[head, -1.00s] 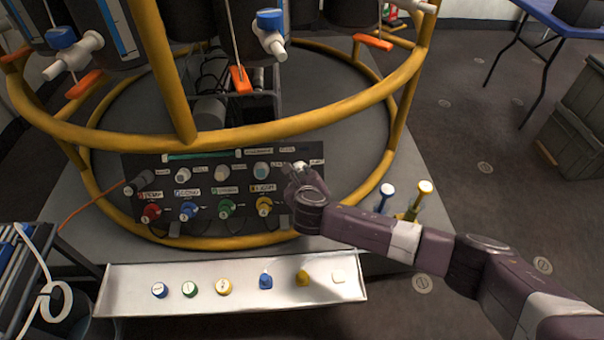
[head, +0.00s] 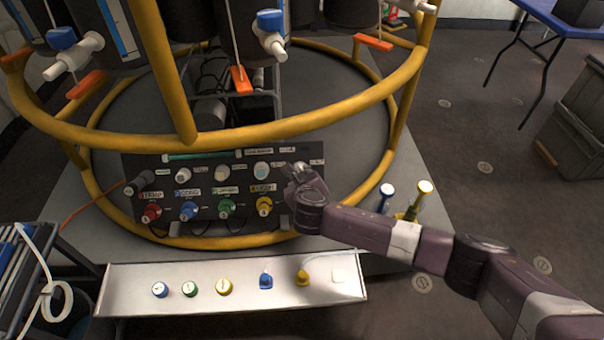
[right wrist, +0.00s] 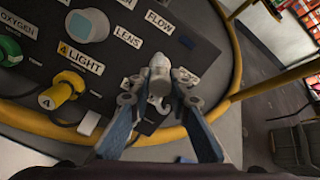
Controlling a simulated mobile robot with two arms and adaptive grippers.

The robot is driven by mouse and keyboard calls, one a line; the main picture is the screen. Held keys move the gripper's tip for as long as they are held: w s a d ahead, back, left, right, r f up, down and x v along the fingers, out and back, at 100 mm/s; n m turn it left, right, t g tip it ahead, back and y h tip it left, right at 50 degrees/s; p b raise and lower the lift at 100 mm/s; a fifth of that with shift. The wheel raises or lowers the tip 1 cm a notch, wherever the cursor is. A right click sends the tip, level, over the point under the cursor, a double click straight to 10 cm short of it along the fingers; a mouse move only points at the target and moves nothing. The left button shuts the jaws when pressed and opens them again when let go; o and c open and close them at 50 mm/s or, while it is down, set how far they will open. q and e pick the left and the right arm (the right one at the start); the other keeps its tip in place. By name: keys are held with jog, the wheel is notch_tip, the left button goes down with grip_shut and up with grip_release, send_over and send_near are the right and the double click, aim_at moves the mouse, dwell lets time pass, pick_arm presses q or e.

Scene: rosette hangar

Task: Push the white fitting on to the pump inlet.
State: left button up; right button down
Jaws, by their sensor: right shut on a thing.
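My right gripper (head: 298,170) is at the right end of the dark panel (head: 240,210), just past the round pale lens (head: 262,170). In the right wrist view its two fingers (right wrist: 160,100) are shut on the white fitting (right wrist: 159,82), which looks pale grey there. The fitting's far end points at the panel, beside the LENS label. The pump inlet is not clearly visible; the gripper and fitting cover that part of the panel. I cannot tell whether the fitting touches it. My left gripper is not in view.
A yellow plug (right wrist: 62,90) marked 4 sits close left of the gripper. Yellow tube rails (head: 270,128) pass above and below the panel. A white tray (head: 130,300) with several coloured caps lies in front. Blue and yellow posts (head: 386,195) stand to the right.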

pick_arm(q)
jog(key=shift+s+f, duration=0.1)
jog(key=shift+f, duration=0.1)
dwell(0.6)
pick_arm(e)
jog(key=c, duration=1.7)
grip_release()
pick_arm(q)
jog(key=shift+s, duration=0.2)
pick_arm(e)
jog(key=shift+v, duration=3.95)
